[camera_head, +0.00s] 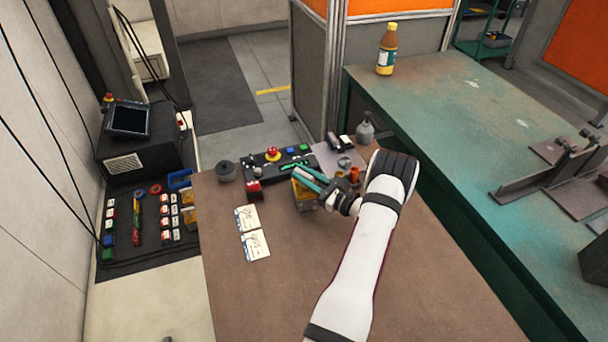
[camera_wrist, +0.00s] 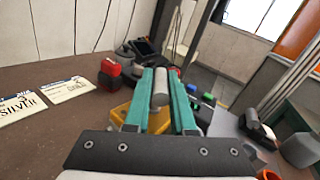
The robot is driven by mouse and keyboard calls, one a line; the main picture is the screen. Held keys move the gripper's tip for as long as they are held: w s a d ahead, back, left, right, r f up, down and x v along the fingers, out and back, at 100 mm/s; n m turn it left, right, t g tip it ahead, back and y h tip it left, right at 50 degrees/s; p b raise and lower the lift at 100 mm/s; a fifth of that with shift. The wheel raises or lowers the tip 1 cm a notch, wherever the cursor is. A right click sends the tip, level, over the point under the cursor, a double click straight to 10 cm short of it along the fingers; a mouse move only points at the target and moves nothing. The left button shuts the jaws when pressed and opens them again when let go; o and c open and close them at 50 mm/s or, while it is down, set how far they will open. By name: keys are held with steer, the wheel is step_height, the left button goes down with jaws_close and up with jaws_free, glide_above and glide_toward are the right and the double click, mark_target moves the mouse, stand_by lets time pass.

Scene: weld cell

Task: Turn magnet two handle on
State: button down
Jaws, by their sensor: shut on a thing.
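My gripper (camera_head: 310,180) has teal fingers and is over a yellow magnet block (camera_head: 302,198) on the brown table. In the wrist view the fingers (camera_wrist: 161,85) are closed on a grey cylindrical handle (camera_wrist: 160,90), one finger on each side. The yellow block (camera_wrist: 122,112) shows below and behind the fingers, partly hidden by them. Where the handle joins the block is hidden. A red block (camera_head: 254,190) stands to the left, apart from the gripper, and also shows in the wrist view (camera_wrist: 108,80). I cannot read a number on either block.
Two white cards (camera_head: 250,230) lie at the front left. A black control box with a red button (camera_head: 272,153) stands behind the gripper. A dark round pot (camera_head: 225,171) is at the back left. Small orange items (camera_head: 354,174) stand right of the gripper. The table's front is clear.

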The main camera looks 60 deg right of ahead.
steer(key=n+y, duration=0.2)
steer(key=y, duration=0.1)
steer(key=n+y, duration=0.2)
steer(key=y, duration=0.2)
steer(key=shift+f+n, duration=0.1)
steer(key=shift+n, duration=0.2)
steer(key=shift+n+y, duration=1)
steer(key=shift+y, duration=0.6)
steer(key=shift+n+g+y, duration=0.4)
steer(key=shift+y, duration=0.2)
steer(key=c, duration=0.8)
jaws_free()
